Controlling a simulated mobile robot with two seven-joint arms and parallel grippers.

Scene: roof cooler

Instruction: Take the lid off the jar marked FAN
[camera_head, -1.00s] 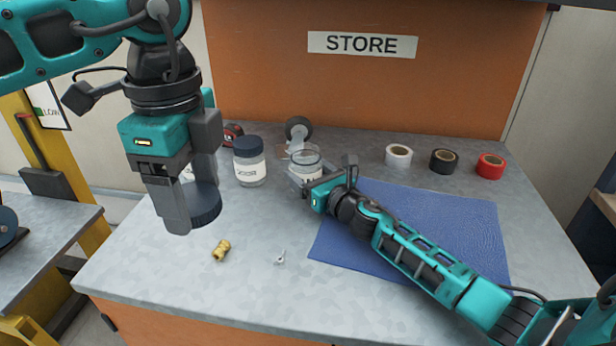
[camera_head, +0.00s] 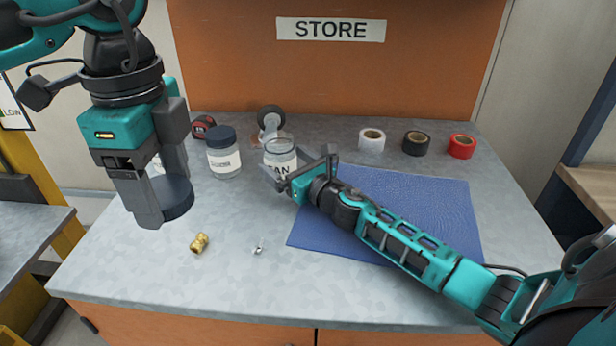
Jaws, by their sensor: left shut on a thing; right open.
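The FAN jar (camera_head: 280,152) stands upright on the counter, clear and without a lid. Its label shows only "AN"; the rest is hidden. My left gripper (camera_head: 163,208) is shut on a dark round lid (camera_head: 178,197) and holds it to the front left of the jars. My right gripper (camera_head: 300,168) is open, with its fingers at the lower front and right of the FAN jar. I cannot tell whether they touch it.
A second jar (camera_head: 224,158) with a dark lid stands left of the FAN jar. A tape dispenser (camera_head: 270,120) is behind. White, black and red tape rolls (camera_head: 416,143) stand at the back right. A brass fitting (camera_head: 199,243) and a small metal part (camera_head: 258,248) lie in front. A blue mat (camera_head: 430,205) lies under my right arm.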

